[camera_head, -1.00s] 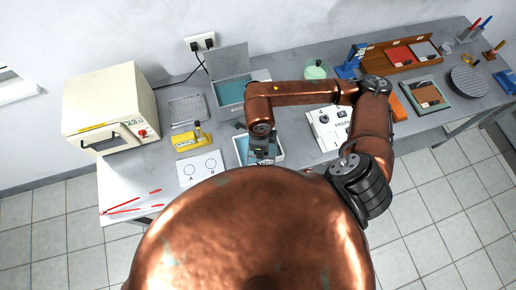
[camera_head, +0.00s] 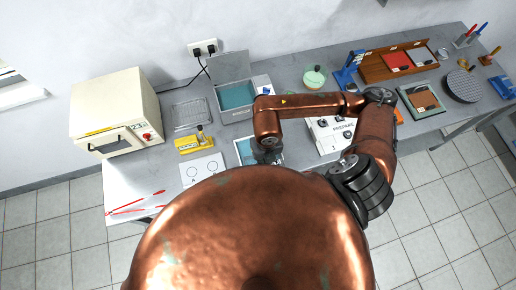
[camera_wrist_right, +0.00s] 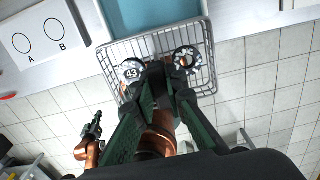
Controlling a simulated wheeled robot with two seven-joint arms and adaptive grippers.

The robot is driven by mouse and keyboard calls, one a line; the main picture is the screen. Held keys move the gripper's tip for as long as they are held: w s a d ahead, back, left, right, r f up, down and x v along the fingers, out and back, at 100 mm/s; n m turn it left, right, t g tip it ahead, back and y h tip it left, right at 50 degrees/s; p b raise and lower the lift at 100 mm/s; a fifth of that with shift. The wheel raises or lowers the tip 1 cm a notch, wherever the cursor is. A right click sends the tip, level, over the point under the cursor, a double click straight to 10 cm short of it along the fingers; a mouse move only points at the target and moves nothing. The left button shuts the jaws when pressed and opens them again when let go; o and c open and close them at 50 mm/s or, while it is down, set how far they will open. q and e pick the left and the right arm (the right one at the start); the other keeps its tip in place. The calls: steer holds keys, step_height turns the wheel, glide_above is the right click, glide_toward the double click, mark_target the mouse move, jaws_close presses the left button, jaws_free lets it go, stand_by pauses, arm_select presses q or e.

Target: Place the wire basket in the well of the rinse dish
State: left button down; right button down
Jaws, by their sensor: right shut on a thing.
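The wire basket (camera_wrist_right: 150,48) shows in the right wrist view as a metal mesh tray holding round patterned pieces and a tag reading 43. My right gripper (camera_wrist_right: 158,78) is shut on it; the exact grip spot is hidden. The basket hangs at the front edge of the rinse dish (camera_wrist_right: 208,62), a white dish with a teal well, and overlaps it in this view; its height cannot be told. In the head view the dish (camera_head: 240,153) is partly hidden by my body and right arm. What looks like my left gripper (camera_wrist_right: 93,125) is at lower left, its jaws unclear.
A card marked A and B (camera_head: 202,168) lies left of the dish. Behind are an open grey bath (camera_head: 237,97), a wire rack (camera_head: 189,114) and a yellow device (camera_head: 193,142). A white control box (camera_head: 330,134) stands to the right. A cream oven (camera_head: 112,112) is at left.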

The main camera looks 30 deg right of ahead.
steer(key=w+d+f+b, duration=0.1)
steer(key=w+f+b, duration=0.1)
steer(key=w+f, duration=0.1)
steer(key=w+d+f+b, duration=0.1)
steer(key=w+f+b, duration=0.2)
steer(key=w+f, duration=0.1)
steer(key=w+d+f+b, duration=0.1)
steer(key=w+f+b, duration=0.1)
steer(key=f, duration=0.3)
steer(key=shift+w+d, duration=0.15)
steer(key=shift+w, duration=0.65)
steer(key=shift+s+r, duration=0.15)
steer(key=shift+s, duration=0.05)
steer(key=c, duration=2.2)
jaws_free()
steer(key=shift+w, duration=0.15)
steer(key=shift+o, duration=1.2)
steer(key=shift+r, duration=0.25)
step_height(320, 180, up, 12)
steer(key=b, duration=0.2)
steer(key=shift+f, duration=0.2)
